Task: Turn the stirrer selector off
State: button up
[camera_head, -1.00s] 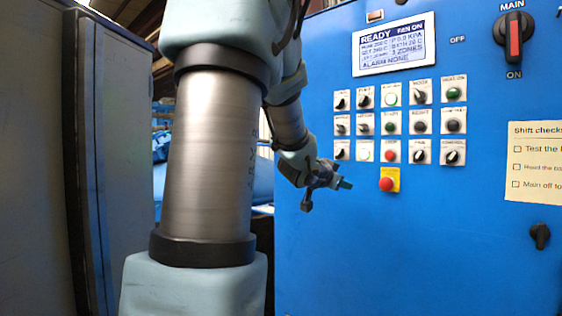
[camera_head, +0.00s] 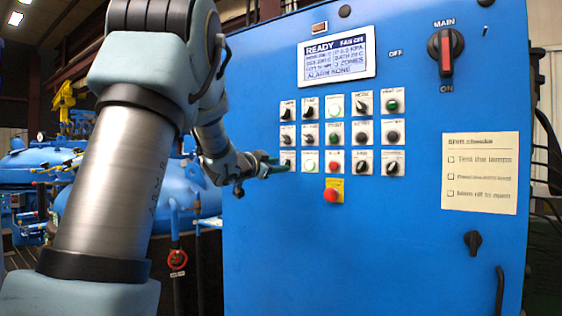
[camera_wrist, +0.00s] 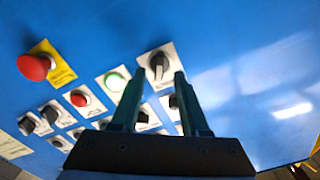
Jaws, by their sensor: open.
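The labels on the control panel (camera_head: 270,220) are too blurred to read, so I cannot confirm by name which knob is the stirrer selector. My gripper (camera_head: 272,166) is at the lower left of the button grid, at the bottom-row left selector (camera_head: 288,158), and partly covers it. In the wrist view that black selector knob (camera_wrist: 158,66) on its white plate shows between the tips of my open gripper (camera_wrist: 157,82). The fingers stand on either side of it; I cannot tell whether they touch it. Nothing is held.
Beside that knob are a green-ringed button (camera_wrist: 115,80) and a red button (camera_wrist: 80,97). A red mushroom button (camera_head: 333,194) on yellow sits below the grid. A display (camera_head: 336,60) and main switch (camera_head: 446,52) are above. Blue tanks (camera_head: 40,165) stand left.

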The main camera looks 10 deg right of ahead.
jog(key=shift+x, duration=1.4)
jog(key=shift+s, duration=0.1)
jog(key=shift+c, duration=0.2)
grip_shut()
